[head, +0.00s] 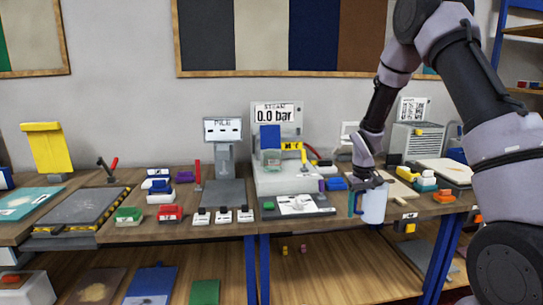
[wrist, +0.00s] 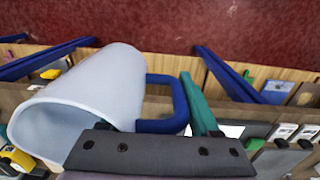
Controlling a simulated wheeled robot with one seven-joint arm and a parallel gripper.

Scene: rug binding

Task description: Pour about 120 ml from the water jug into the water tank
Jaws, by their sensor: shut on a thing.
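The water jug (head: 375,206) is a pale blue-white cup with a blue handle. My gripper (head: 366,186) is shut on the jug at its handle side and holds it upright in front of the table's front edge. In the wrist view the jug (wrist: 85,95) fills the left, with its blue handle beside my gripper (wrist: 165,145). The water level inside is not visible. The water tank (head: 270,158) appears to be the small clear box on the steam station, below a raised blue panel; it is left of the jug and apart from it.
The steam station (head: 285,178) displays 0.0 bar. A grey pile station (head: 225,190) stands left of it. A blue block (head: 336,184) and a wooden board (head: 398,190) lie near the jug. Coloured clamps crowd the right table. The space in front of the table is open.

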